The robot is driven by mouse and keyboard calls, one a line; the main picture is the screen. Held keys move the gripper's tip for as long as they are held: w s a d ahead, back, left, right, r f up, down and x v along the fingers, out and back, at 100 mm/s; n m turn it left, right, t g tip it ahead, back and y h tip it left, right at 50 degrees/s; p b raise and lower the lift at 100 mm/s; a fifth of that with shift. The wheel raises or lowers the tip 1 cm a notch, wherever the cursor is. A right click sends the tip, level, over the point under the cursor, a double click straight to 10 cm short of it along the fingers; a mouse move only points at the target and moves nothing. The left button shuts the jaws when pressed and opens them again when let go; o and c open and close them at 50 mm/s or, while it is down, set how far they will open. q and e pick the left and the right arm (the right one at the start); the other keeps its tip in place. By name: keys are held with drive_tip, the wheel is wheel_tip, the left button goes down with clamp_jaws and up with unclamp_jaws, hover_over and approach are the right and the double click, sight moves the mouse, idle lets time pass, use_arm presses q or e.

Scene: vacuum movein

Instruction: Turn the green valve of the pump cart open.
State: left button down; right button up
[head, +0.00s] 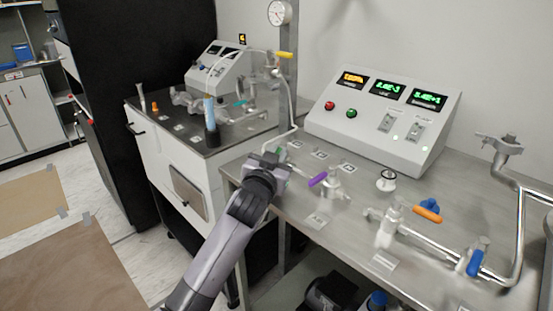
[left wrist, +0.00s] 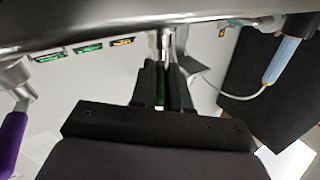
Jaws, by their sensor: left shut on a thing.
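My left gripper (head: 272,160) reaches in from below to the left end of the near cart's steel top. In the left wrist view its two dark fingers (left wrist: 161,85) are closed on the green valve handle (left wrist: 160,88), a thin green strip showing between them. In the head view the gripper hides most of the valve, and only a bit of green (head: 281,152) shows at its far side. I cannot tell the handle's angle clearly. A purple valve handle (head: 318,179) is just right of the gripper, apart from it. My right gripper is not in view.
The steel top (head: 340,232) also carries an orange valve handle (head: 427,214), a blue one (head: 475,262) and a control box (head: 385,115) with lit displays. A yellow handle (head: 284,54) is on the upright pipe. A white cart (head: 165,165) stands behind at left.

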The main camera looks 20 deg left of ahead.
use_arm(q)
drive_tip(key=shift+d+y, duration=0.1)
drive_tip(key=shift+y, duration=0.2)
idle(0.4)
drive_tip(key=c, duration=1.1)
unclamp_jaws()
drive_tip(key=shift+s+d, duration=0.2)
drive_tip(key=shift+s, duration=3.4)
drive_tip(key=shift+c, duration=0.3)
